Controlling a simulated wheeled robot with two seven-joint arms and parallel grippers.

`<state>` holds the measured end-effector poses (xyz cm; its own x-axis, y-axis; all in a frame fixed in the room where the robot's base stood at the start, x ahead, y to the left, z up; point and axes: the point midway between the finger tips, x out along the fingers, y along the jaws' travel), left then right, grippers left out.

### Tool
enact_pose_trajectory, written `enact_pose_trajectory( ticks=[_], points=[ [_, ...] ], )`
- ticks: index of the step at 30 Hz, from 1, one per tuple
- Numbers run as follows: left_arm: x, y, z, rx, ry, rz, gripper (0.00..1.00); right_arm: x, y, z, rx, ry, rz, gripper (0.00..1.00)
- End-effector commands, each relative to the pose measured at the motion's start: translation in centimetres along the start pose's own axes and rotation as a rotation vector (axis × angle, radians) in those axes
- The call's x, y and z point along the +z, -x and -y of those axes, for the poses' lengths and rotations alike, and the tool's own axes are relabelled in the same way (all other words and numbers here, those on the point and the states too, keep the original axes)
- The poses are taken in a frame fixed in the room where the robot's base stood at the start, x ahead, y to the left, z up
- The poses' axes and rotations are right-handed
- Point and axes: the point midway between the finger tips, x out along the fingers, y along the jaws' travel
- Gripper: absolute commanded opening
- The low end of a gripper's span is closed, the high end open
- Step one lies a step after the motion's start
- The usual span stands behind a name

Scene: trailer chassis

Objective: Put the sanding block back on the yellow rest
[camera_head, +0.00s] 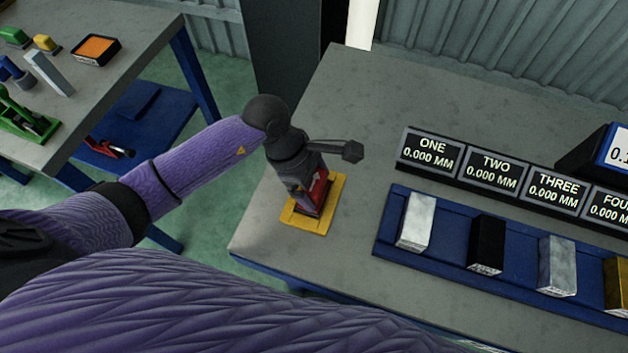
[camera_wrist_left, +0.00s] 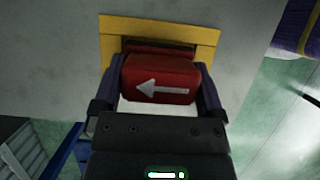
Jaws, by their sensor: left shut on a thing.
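The sanding block (camera_wrist_left: 160,78) is red with a white arrow on its face. It shows between the two fingers of my left gripper (camera_wrist_left: 155,95) in the left wrist view. In the head view my left gripper (camera_head: 308,190) points down over the yellow rest (camera_head: 328,218) and is shut on the block (camera_head: 319,190). The yellow rest also shows in the wrist view (camera_wrist_left: 208,37), directly beyond the block. The block is over the rest; I cannot tell whether it touches it. The gripper hides part of the block. My right gripper is not in view.
The rest lies near the left corner of a grey table (camera_head: 400,110). To the right, a blue tray (camera_head: 450,235) holds several blocks, with number displays (camera_head: 495,170) behind it. Another bench (camera_head: 75,75) with tools stands at the far left. The table behind my gripper is clear.

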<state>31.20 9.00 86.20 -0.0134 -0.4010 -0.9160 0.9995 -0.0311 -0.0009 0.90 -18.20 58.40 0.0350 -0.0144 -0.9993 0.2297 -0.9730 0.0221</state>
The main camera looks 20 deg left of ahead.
Motion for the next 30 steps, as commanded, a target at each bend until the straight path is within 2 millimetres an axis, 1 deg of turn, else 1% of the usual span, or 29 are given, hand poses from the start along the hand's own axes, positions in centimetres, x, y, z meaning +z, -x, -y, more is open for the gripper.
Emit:
enact_pose_trajectory(
  ticks=[1, 2, 3, 8, 11, 14, 18, 22, 24, 26, 30],
  points=[
    [-0.1, -0.2, 0.0, 0.0, -0.001, 0.0, 0.36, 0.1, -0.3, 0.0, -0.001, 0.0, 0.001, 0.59],
    [-0.1, -0.2, 0.0, -0.001, 0.0, 0.0, 0.95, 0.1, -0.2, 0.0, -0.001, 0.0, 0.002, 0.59],
    [-0.1, -0.2, 0.0, 0.0, 0.0, 0.0, 1.0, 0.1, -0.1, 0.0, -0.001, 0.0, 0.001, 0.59],
    [0.0, -0.1, 0.0, -0.001, -0.001, 0.0, 1.0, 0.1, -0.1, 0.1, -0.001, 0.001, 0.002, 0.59],
    [0.1, 0.5, 0.0, 0.001, -0.001, 0.0, 1.0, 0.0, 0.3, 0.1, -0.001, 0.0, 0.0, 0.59],
    [0.1, 2.5, -0.1, 0.004, -0.003, -0.002, 1.0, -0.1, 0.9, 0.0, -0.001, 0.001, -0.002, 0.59],
    [0.1, 6.8, -0.1, 0.005, -0.003, -0.003, 1.0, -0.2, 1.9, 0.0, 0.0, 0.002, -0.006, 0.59],
    [0.1, 9.9, -0.1, 0.003, -0.002, -0.002, 1.0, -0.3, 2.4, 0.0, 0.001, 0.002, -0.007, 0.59],
    [0.1, 11.1, -0.1, 0.003, -0.001, -0.001, 1.0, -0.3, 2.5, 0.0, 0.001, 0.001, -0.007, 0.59],
    [0.1, 11.7, -0.1, 0.001, -0.001, 0.001, 1.0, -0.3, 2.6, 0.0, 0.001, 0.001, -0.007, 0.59],
    [0.1, 12.2, 0.0, -0.001, 0.0, 0.0, 1.0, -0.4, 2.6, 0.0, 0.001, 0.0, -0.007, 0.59]
  ],
)
